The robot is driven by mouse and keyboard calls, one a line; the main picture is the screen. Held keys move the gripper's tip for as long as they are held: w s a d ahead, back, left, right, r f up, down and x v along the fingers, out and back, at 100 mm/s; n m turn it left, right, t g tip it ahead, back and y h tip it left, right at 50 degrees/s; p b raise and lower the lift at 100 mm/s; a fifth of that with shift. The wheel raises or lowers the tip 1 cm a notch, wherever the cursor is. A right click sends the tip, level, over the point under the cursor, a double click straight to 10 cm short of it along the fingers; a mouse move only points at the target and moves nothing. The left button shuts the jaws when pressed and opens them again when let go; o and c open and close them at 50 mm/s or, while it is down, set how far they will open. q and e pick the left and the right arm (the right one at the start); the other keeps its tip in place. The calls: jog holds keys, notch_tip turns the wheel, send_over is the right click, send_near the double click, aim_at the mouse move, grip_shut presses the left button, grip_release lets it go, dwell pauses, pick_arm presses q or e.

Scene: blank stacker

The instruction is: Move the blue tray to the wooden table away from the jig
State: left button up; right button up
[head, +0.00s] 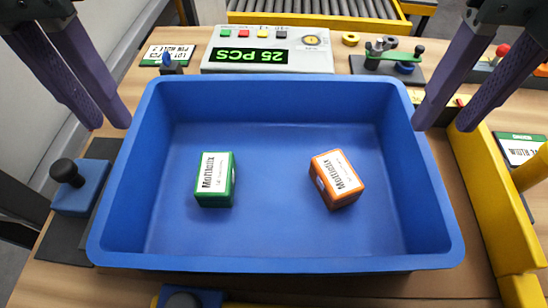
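The blue tray (290,262) sits upright in the middle of the head view, above the jig, which mostly hides beneath it. Inside lie a green box (215,180) at left and an orange box (337,179) at right. My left gripper (109,127) is open and empty at the tray's upper left rim. My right gripper (441,129) is open and empty at the upper right rim, one finger overlapping the rim in view. I cannot tell their height above the rim. Jig parts show around the tray: a blue block with black knob (82,187) and a yellow bar (484,195).
The wooden table (60,284) shows around the edges. Behind the tray stand a grey counter box (268,49) reading 25 PCS, a toggle clamp (385,55) and a label card (167,53). A roller conveyor (322,9) is at the back. Another card (520,149) lies at right.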

aim_at(158, 185)
pick_arm(q)
jog(key=shift+s+d, duration=0.1)
pick_arm(e)
jog(key=shift+s, duration=0.1)
pick_arm(q)
jog(key=shift+f, duration=0.3)
pick_arm(e)
jog(key=shift+f, duration=0.3)
pick_arm(q)
notch_tip(158, 185, down, 9)
jog(key=shift+f, duration=0.15)
pick_arm(e)
notch_tip(158, 185, down, 9)
jog(key=shift+a+f, duration=0.1)
jog(key=shift+f, duration=0.05)
pick_arm(q)
jog(key=shift+c, duration=1.4)
pick_arm(e)
jog(key=shift+c, duration=1.4)
pick_arm(q)
grip_shut()
pick_arm(e)
grip_shut()
